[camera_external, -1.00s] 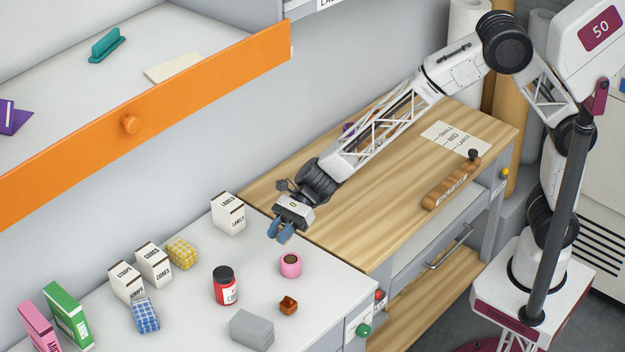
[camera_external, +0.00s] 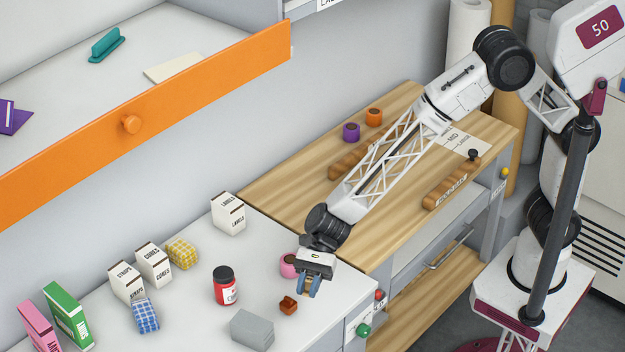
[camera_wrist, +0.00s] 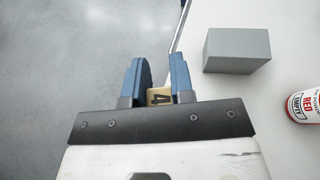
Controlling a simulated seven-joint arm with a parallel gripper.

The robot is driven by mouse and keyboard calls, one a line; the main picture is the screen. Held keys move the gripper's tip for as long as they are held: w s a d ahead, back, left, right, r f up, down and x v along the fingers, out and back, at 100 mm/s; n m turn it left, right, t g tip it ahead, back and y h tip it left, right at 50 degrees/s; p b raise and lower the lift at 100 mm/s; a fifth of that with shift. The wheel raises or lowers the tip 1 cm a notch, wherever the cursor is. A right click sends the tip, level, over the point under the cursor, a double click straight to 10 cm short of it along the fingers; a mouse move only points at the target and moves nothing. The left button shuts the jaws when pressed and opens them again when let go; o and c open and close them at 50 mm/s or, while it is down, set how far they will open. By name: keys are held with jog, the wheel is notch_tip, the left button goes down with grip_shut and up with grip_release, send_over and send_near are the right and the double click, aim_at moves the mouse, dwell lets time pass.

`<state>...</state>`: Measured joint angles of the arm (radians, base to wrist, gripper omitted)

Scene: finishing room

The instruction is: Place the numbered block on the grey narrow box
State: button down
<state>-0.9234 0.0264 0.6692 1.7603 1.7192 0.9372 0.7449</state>
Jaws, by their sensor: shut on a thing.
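My gripper (camera_external: 309,286) is above the right edge of the white worktop, beside the pink cup. In the wrist view my gripper (camera_wrist: 160,75) has its two blue fingers shut on a small tan block marked 4 (camera_wrist: 159,97).
White boxes, a yellow and a blue checked packet stand farther left. The wooden bench (camera_external: 290,205) is behind.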

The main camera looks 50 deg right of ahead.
jog(key=shift+f, duration=0.1)
dwell(0.3)
send_over(249, 327)
jog(key=shift+f, duration=0.8)
jog(key=shift+f, duration=0.1)
jog(key=shift+f, duration=1.6)
jog(key=shift+f, duration=0.15)
jog(key=c, duration=1)
grip_release()
